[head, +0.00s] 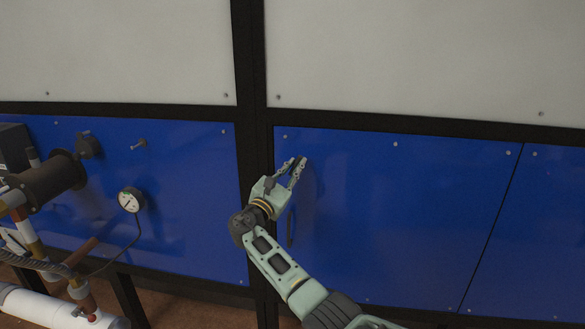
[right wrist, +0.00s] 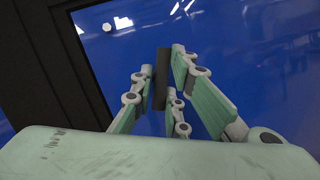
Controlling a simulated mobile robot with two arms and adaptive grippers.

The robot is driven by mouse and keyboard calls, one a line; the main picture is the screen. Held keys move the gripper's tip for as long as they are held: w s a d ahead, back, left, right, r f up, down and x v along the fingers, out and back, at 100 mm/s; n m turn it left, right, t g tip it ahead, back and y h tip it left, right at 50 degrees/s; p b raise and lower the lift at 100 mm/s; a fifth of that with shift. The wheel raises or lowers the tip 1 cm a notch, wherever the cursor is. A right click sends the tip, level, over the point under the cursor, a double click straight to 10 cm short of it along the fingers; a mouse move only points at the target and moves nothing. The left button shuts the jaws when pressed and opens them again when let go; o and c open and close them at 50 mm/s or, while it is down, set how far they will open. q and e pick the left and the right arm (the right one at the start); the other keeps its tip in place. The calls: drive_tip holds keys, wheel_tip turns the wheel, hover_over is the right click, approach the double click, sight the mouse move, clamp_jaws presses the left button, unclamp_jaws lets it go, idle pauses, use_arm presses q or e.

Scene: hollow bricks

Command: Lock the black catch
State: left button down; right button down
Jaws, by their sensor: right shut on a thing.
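The black catch (right wrist: 162,78) is a narrow dark bar on the blue panel (head: 400,210). In the right wrist view it stands nearly upright between the fingers of my right gripper (right wrist: 160,75). In the head view my right gripper (head: 296,163) is at the panel's upper left part, shut on the catch, and the fingers hide most of the catch. I cannot tell from these frames which way the catch is turned on the panel. My left gripper is not in view.
A black frame post (head: 255,120) runs just left of the panel. A dark upright handle-like strip (head: 290,228) shows below the gripper. At the left are a pressure gauge (head: 130,200), pipes and a dark cylinder (head: 55,179). The panel's right side is clear.

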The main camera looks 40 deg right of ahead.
drive_tip(key=shift+s+d+f+n+t+p, duration=0.1)
drive_tip(key=shift+n+t+p, duration=0.25)
drive_tip(key=shift+n+t, duration=0.8)
drive_tip(key=shift+f+n+t+p, duration=0.1)
drive_tip(key=shift+n+t+p, duration=0.25)
drive_tip(key=shift+n, duration=1.5)
drive_tip(key=c, duration=1.8)
unclamp_jaws()
drive_tip(key=shift+o, duration=0.2)
drive_tip(key=v, duration=1.2)
drive_tip(key=shift+r, duration=0.1)
